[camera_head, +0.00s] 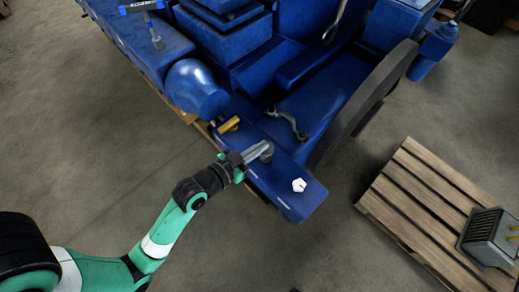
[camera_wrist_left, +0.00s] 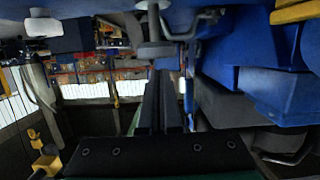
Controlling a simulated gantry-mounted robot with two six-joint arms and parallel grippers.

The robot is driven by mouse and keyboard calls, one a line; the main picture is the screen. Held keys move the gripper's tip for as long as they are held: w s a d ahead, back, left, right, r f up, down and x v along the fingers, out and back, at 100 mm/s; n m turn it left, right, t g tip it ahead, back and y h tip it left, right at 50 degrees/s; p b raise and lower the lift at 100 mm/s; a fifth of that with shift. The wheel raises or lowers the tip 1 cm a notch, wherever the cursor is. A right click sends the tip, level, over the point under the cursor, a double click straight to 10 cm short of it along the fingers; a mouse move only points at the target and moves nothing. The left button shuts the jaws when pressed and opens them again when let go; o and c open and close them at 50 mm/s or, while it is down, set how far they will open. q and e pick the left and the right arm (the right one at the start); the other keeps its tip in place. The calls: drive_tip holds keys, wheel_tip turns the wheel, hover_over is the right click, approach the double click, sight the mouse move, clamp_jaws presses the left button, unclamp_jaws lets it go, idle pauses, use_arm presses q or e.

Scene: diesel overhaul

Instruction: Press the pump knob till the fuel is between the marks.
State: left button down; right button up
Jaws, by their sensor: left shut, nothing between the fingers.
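My left gripper (camera_head: 258,151) reaches in from the lower left over the blue ledge of the engine, fingers closed and empty. A dark grey round knob-like part (camera_head: 267,154) sits on the ledge right at the fingertips; it could be the pump knob. In the left wrist view the two closed fingers (camera_wrist_left: 161,80) point at a grey stem with a round disc (camera_wrist_left: 155,50). I cannot tell whether they touch. No fuel level or marks can be made out. My right gripper is in neither view.
A white faceted cap (camera_head: 298,185) stands on the ledge to the right, and a yellow handle (camera_head: 229,124) lies behind left. A wooden pallet (camera_head: 420,190) is at the right.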

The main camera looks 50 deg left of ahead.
use_arm(q)
drive_tip(key=shift+f, duration=0.35)
